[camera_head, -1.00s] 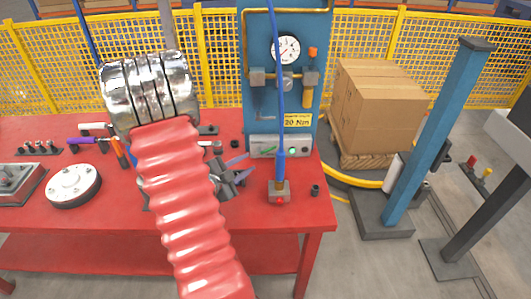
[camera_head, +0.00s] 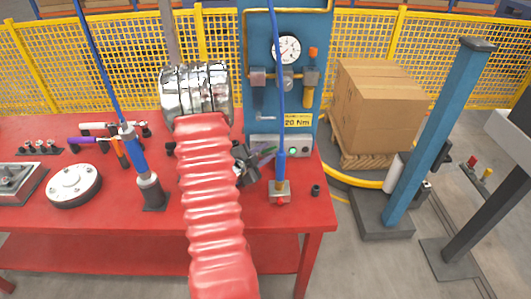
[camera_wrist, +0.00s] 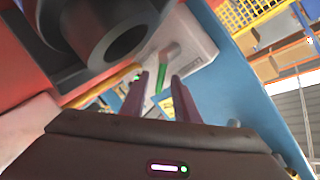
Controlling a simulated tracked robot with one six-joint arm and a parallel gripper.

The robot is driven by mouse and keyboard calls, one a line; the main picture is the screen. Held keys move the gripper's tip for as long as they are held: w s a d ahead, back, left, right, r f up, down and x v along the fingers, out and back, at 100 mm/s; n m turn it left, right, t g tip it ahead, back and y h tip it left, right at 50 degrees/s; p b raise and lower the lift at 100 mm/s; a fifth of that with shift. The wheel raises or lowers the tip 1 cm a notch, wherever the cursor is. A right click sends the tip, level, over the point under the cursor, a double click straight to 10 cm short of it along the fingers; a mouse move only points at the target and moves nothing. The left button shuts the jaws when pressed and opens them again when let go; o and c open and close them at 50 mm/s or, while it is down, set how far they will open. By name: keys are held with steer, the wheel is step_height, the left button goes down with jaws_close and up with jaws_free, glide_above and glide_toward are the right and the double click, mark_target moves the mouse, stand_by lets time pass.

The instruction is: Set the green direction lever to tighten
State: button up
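The green direction lever (camera_wrist: 161,79) sits on the front of a pale grey box (camera_head: 297,146) at the foot of the blue panel. In the head view the lever is partly covered by my gripper (camera_head: 264,158). In the wrist view my gripper (camera_wrist: 161,80) points at the box, with its two purple fingers apart and the lever showing in the gap between the tips. I cannot tell whether the tips reach around the lever or stop short of it. Nothing is held.
Another blue tool (camera_head: 136,150) stands in a black holder left of my arm. A gauge (camera_head: 286,50) and a yellow 20 Nm label (camera_head: 298,121) are on the panel.

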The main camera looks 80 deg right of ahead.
steer(key=shift+c, duration=0.3)
jaws_close()
stand_by(0.4)
